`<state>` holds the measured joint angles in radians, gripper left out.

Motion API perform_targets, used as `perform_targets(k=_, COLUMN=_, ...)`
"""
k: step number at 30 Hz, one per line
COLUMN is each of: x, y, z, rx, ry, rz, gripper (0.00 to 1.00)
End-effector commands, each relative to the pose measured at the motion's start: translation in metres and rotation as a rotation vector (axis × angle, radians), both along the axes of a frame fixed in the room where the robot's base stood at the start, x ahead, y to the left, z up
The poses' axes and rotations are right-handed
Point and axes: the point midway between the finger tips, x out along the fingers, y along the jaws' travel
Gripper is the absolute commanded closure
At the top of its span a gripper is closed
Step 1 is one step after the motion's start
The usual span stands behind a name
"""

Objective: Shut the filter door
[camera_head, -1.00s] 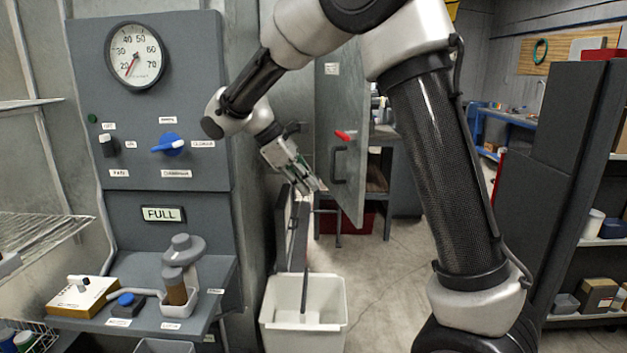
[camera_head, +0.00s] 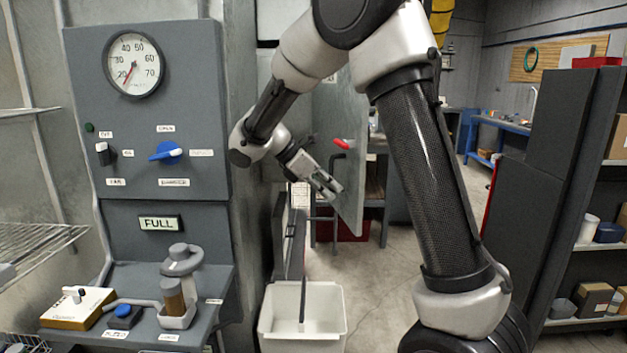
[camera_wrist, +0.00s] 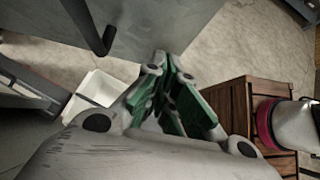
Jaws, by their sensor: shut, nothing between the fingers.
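The filter door (camera_head: 347,112) is a grey metal panel standing open in the middle of the head view, with a red-handled latch (camera_head: 343,144) and a dark pull handle partly hidden by my gripper. My gripper (camera_head: 335,190) is shut and empty, in front of the lower part of the door in that view. In the wrist view, a grey panel (camera_wrist: 185,28) with a black handle (camera_wrist: 98,38) crosses the top, and my gripper's green-padded fingers (camera_wrist: 165,75) point toward its lower edge. I cannot tell whether the fingers touch it.
A white bin (camera_head: 276,318) stands on the floor below the gripper. A control panel (camera_head: 205,110) with a gauge and blue knob is at left. A dark shelf unit (camera_head: 545,160) stands at right. Open floor (camera_head: 378,285) lies between bin and my arm.

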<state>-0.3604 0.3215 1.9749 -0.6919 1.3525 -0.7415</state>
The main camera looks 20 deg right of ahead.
Motion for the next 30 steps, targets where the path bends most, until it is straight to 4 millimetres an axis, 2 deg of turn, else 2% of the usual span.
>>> perform_targets(k=3, x=-0.003, y=-0.016, z=0.001, rx=0.001, ry=-0.002, rz=-0.003, gripper=1.0)
perform_targets(k=6, x=-0.003, y=-0.023, z=0.001, rx=0.001, ry=-0.002, rz=-0.001, gripper=1.0)
perform_targets(k=23, x=-0.005, y=-0.033, z=0.001, rx=0.001, ry=-0.002, rz=0.008, gripper=1.0)
perform_targets(k=26, x=-0.007, y=-0.044, z=0.001, rx=0.001, ry=-0.002, rz=0.03, gripper=1.0)
perform_targets(k=30, x=-0.012, y=-0.074, z=0.001, rx=0.001, ry=-0.001, rz=0.088, gripper=1.0)
